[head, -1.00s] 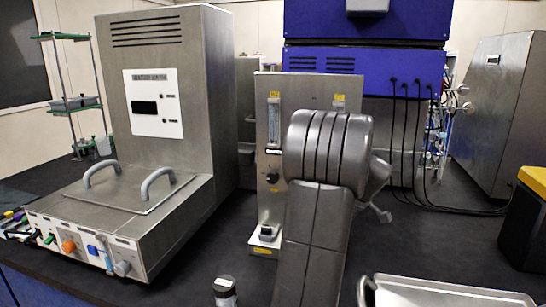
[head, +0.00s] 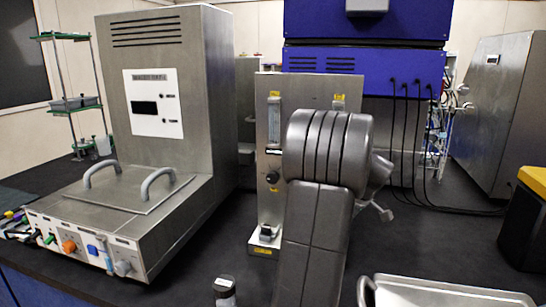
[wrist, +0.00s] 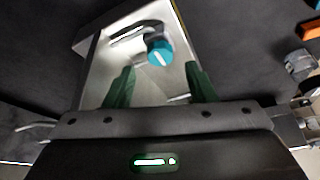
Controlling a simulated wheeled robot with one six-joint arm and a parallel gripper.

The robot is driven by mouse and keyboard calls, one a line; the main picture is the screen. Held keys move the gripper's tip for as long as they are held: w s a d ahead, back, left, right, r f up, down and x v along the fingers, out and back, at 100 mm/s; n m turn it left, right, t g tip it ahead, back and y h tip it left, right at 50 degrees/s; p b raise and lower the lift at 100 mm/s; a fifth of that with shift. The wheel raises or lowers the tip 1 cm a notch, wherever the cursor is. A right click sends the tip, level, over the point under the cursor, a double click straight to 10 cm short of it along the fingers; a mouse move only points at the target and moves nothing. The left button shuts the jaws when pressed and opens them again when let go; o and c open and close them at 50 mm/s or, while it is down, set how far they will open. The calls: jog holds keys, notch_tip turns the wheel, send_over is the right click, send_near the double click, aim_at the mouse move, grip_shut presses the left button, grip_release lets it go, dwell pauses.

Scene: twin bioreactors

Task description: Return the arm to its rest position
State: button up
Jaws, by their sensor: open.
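My arm (head: 325,190) rises in the middle of the head view, its grey joint in front of a steel panel. My gripper (wrist: 160,70) shows in the wrist view with its two green fingers apart. No object is held between them. Beyond the fingers lies a steel tray (wrist: 95,85) with a curved handle. A round teal cap (wrist: 160,52) shows over the tray; what it belongs to is unclear. In the head view my gripper's fingers are hidden behind the arm.
A steel unit (head: 165,100) with two handles stands at left. A steel panel (head: 267,120) stands behind my arm, near a blue unit (head: 365,70) with hanging cables. A tray (head: 440,290) and a small dark-bodied bottle (head: 225,292) are in front.

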jog(key=x, duration=0.3)
jog(key=shift+a+f, duration=0.15)
jog(key=shift+f, duration=0.2)
jog(key=shift+w+m+p, duration=0.1)
jog(key=shift+m+p, duration=0.2)
jog(key=shift+a+m+t+p, duration=0.15)
jog(key=shift+m+t+p, duration=0.15)
jog(key=shift+m, duration=0.5)
jog(key=m+h+p, duration=0.1)
jog(key=m+p, duration=0.1)
jog(key=m, duration=0.1)
jog(key=shift+t, duration=0.3)
jog(key=shift+a+m+h+p, duration=0.15)
jog(key=shift+m+h+p, duration=0.45)
jog(key=shift+m+p, duration=0.55)
jog(key=shift+a+m+h+p, duration=0.1)
jog(key=shift+m+h+p, duration=0.5)
jog(key=shift+m+p, duration=0.55)
jog(key=shift+a+f+m+h, duration=0.15)
jog(key=shift+m+h, duration=0.45)
jog(key=shift+m, duration=1.3)
jog(key=shift+m+h+b, duration=0.5)
jog(key=shift+m+b, duration=0.05)
jog(key=shift+m, duration=0.75)
jog(key=shift+m+b, duration=0.3)
jog(key=shift+m, duration=0.4)
jog(key=shift+h, duration=0.3)
